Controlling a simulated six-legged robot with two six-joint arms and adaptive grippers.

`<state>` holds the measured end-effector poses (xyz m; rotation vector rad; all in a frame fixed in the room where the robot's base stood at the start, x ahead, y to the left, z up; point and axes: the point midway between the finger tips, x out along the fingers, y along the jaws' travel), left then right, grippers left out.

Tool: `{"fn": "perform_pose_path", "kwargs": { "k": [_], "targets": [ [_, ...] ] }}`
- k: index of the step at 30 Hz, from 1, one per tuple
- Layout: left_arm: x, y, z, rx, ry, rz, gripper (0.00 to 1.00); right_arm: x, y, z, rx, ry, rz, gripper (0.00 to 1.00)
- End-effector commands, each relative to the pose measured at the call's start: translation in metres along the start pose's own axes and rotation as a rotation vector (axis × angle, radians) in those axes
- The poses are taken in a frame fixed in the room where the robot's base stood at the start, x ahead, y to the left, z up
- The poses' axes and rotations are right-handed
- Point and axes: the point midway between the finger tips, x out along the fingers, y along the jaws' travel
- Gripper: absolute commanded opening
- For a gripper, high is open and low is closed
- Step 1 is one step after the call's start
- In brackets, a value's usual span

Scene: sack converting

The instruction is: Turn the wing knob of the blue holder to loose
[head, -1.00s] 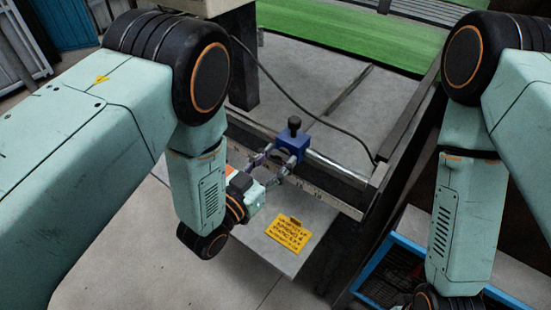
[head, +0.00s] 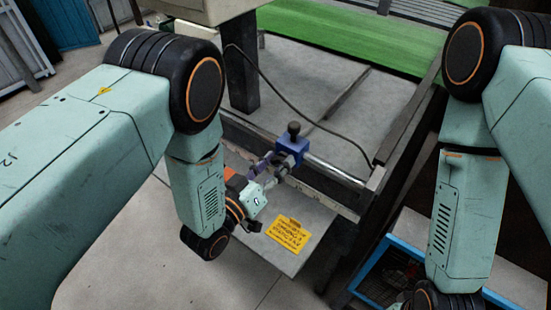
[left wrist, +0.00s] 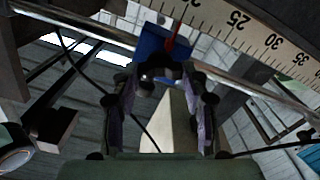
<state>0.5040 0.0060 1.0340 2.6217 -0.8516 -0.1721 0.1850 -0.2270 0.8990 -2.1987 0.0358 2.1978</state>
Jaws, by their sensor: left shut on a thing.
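The blue holder (head: 290,148) sits on the rail with a black round knob (head: 294,130) standing on its top. In the left wrist view the blue holder (left wrist: 152,42) is at the top centre, beside a red pointer (left wrist: 178,46). My left gripper (head: 278,166) is at the front of the holder. In the left wrist view its fingers (left wrist: 162,76) are closed on the dark wing knob (left wrist: 160,70), which they partly hide. I cannot read the knob's exact angle. My right gripper is not in view; only my right arm shows.
A metal rail (head: 335,172) and a ruled scale (left wrist: 245,25) run past the holder. A yellow sign (head: 288,233) lies on the grey plate in front. A black cable (head: 300,105) hangs behind. A blue-edged crate (head: 368,265) stands at lower right.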

Motion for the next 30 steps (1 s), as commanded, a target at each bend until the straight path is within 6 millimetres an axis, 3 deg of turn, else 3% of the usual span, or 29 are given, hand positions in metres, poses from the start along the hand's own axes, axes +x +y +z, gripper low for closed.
{"fn": "perform_pose_path", "kwargs": {
  "k": [30],
  "targets": [
    [0.001,-0.004,-0.001,-0.936,0.003,0.003,0.13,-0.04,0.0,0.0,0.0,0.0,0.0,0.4]
  ]
}}
